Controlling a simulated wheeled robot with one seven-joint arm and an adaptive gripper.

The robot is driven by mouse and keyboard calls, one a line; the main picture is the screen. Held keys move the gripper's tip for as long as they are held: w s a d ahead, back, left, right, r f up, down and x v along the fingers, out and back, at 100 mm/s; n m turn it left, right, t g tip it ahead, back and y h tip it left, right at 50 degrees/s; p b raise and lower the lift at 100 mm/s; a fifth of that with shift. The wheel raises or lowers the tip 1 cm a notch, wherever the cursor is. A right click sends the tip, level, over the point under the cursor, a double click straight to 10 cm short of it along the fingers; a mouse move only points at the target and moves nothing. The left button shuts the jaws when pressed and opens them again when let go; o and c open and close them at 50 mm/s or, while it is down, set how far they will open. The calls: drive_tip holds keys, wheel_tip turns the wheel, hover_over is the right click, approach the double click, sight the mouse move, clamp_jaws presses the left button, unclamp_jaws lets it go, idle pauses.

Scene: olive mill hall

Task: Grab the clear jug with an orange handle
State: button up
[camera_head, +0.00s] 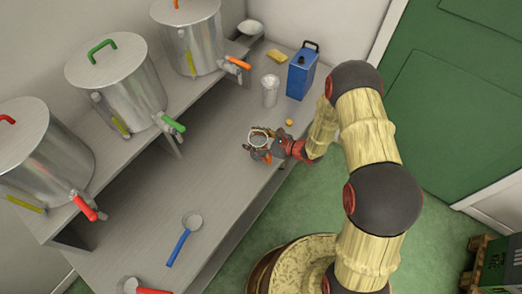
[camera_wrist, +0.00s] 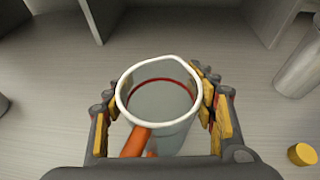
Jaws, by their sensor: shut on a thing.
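The clear jug (camera_wrist: 160,112) has a white rim, a red line inside and an orange handle (camera_wrist: 136,142). In the wrist view it stands between my two fingers, with a finger pressed to each side and the handle toward my palm. My gripper (camera_wrist: 162,100) is shut on the jug. In the head view the jug's rim (camera_head: 258,137) shows at my gripper (camera_head: 262,147), over the lower bench surface near its front edge. The jug's base is mostly hidden, so I cannot tell if it touches the bench.
A clear cylinder (camera_head: 270,91), a blue can (camera_head: 301,72), a yellow block (camera_head: 277,56) and a small yellow cap (camera_head: 289,122) are at the back right of the bench (camera_head: 150,190). A blue-handled ladle (camera_head: 184,238) lies in front. Steel tanks (camera_head: 117,82) stand on the raised shelf.

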drive_tip(key=shift+c, duration=1.3)
